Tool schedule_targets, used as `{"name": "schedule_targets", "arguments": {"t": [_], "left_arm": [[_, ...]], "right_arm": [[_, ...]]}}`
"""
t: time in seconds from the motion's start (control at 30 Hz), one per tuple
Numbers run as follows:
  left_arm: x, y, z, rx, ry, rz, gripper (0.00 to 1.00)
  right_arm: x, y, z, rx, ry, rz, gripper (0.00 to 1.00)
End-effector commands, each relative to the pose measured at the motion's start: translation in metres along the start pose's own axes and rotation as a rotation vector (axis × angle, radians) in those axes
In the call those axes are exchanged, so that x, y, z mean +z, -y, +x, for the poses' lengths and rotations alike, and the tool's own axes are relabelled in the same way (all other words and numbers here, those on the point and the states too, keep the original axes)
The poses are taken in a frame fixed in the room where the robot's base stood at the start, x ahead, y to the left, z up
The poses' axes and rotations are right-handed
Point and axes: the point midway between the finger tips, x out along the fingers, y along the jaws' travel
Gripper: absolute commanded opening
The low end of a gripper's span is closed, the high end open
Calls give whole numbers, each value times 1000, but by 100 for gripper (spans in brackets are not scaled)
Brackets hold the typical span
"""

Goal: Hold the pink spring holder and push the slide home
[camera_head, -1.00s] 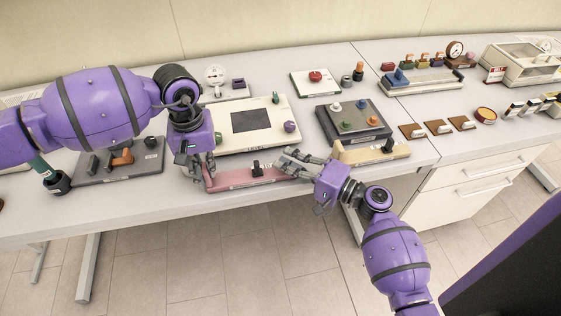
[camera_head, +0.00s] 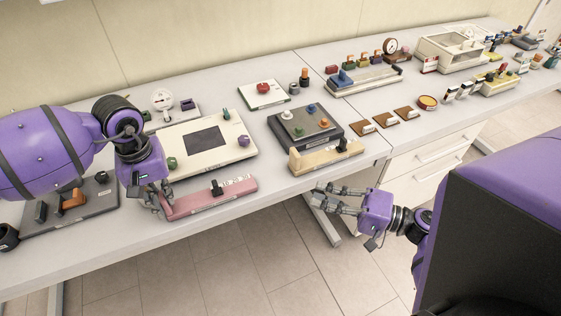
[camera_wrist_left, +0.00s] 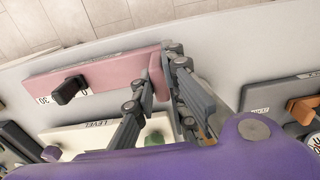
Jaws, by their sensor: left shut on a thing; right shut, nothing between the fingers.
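The pink spring holder (camera_head: 236,196) lies near the front edge of the table, long side roughly along it. Its black slide (camera_head: 217,188) stands upright around the middle, with scale marks to its right. My left gripper (camera_head: 160,207) is shut on the holder's left end. The left wrist view shows the fingers (camera_wrist_left: 160,82) around the end of the pink holder (camera_wrist_left: 115,72), with the black slide knob (camera_wrist_left: 69,90) clear of them. My right gripper (camera_head: 322,201) is shut and empty, right of the holder and apart from it, in front of the table edge.
A cream panel with a dark screen (camera_head: 203,141) lies just behind the holder. A beige slide holder (camera_head: 330,157) and a dark board with coloured knobs (camera_head: 279,139) stand to the right. A grey board with an orange part (camera_head: 72,200) is at the left. Open floor lies in front.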

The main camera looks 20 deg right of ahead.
Motion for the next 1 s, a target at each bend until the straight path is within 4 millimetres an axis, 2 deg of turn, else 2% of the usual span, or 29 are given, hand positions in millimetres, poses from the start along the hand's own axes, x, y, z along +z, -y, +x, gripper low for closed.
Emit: {"name": "schedule_targets", "arguments": {"t": [0.27, 0.3, 0.43, 0.77, 0.87, 1.0], "left_arm": [[0, 0, 0, 0, -1, 0, 0], [0, 0, 0, 0, -1, 0, 16], [0, 0, 0, 0, -1, 0, 33], [0, 0, -2, 0, -1, 0, 34], [-1, 0, -10, 0, -3, 0, 34], [-1, 0, -35, 1, -5, 1, 34]], "right_arm": [[0, 0, -2, -1, 0, 0, 0], [0, 0, -2, -1, 0, 0, 0], [0, 0, -1, -1, 0, 0, 0], [0, 0, -1, -1, 0, 1, 0], [0, 0, -1, -1, 0, 1, 0], [0, 0, -1, -1, 0, 0, 0]]}}
